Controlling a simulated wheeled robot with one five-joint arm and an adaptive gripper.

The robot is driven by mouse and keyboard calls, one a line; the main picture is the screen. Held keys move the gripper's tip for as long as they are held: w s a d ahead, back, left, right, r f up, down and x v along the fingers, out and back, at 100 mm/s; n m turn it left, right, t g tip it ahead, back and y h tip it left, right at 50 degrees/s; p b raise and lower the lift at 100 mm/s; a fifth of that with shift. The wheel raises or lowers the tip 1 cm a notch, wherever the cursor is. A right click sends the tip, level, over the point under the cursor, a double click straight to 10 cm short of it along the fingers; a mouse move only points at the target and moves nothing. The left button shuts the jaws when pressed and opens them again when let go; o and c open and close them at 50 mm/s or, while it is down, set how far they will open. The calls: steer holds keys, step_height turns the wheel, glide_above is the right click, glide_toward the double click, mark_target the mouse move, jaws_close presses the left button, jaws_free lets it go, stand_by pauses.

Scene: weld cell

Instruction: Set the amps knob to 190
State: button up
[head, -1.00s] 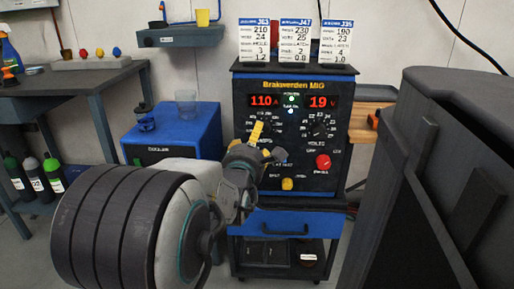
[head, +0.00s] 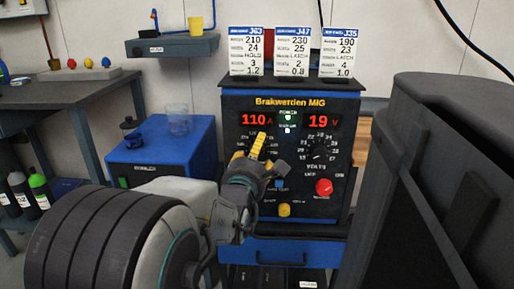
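The welder (head: 291,101), labelled Brakwerden MIG, stands ahead with a black front panel. Its left red display (head: 256,119) reads 110 A and its right display (head: 318,121) reads 19 V. The amps knob is hidden behind my gripper (head: 257,150) at the left of the panel; only part of its dial marks shows. The black volts knob (head: 318,152) is in view to the right. My gripper has a yellow finger in front of the amps dial. I cannot tell whether it touches the knob or whether its fingers are open.
Three job cards (head: 300,53) stand on top of the welder; the right one, J35, lists 190 and 23. A red knob (head: 324,187) and a yellow button (head: 284,210) sit low on the panel. A blue cooler box (head: 166,152) stands left; a dark grey body (head: 465,130) fills the right.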

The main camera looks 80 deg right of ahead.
steer(key=shift+d, duration=0.2)
steer(key=shift+c, duration=0.3)
steer(key=shift+a, duration=0.1)
jaws_close()
steer(key=shift+r+m+y, duration=0.15)
steer(key=shift+m+y, duration=0.15)
steer(key=shift+m, duration=2.1)
steer(key=shift+o, duration=0.3)
jaws_free()
